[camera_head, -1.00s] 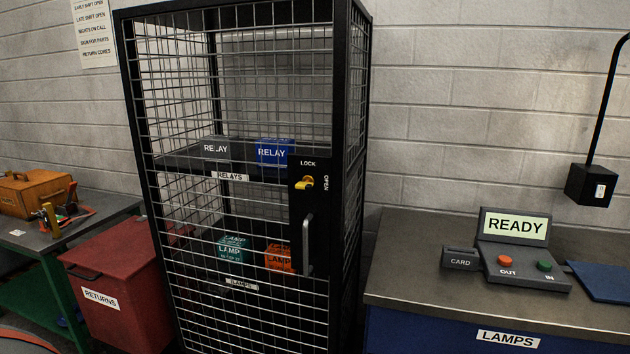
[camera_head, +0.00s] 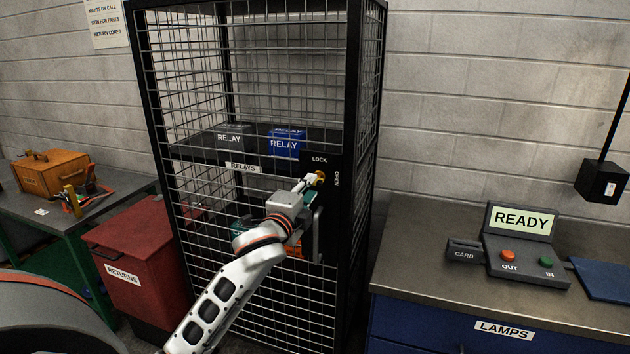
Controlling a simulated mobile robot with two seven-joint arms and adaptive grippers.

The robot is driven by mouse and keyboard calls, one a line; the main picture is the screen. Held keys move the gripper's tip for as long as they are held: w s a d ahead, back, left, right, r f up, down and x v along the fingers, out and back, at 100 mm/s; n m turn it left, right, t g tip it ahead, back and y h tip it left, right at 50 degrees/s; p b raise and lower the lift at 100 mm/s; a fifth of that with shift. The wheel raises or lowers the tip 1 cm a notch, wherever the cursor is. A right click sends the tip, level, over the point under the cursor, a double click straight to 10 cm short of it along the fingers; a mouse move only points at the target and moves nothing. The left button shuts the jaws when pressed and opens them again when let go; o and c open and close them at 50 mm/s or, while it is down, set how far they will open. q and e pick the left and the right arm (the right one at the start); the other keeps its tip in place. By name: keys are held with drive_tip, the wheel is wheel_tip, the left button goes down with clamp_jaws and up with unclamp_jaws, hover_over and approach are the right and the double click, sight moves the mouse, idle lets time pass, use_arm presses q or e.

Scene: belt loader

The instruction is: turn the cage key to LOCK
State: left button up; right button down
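The black wire cage (camera_head: 365,120) stands in the middle, with its door shut as far as I can see. The yellow cage key (camera_head: 320,177) sits on the black lock plate, below the LOCK label (camera_head: 319,160) and left of the OPEN label (camera_head: 337,179). My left gripper (camera_head: 314,181) reaches up from below left, with its fingertips at the key. The fingers partly cover the key, so its angle is hard to read. I cannot tell whether the fingers are closed on it. My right gripper is not in view.
The door handle (camera_head: 317,235) is just below the gripper. Relay boxes (camera_head: 287,142) stand on the upper cage shelf. A red returns bin (camera_head: 135,260) is at left. At right, a counter (camera_head: 420,225) carries a READY panel (camera_head: 521,220).

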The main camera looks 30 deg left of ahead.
use_arm(q)
drive_tip(key=shift+x, duration=2.25)
clamp_jaws()
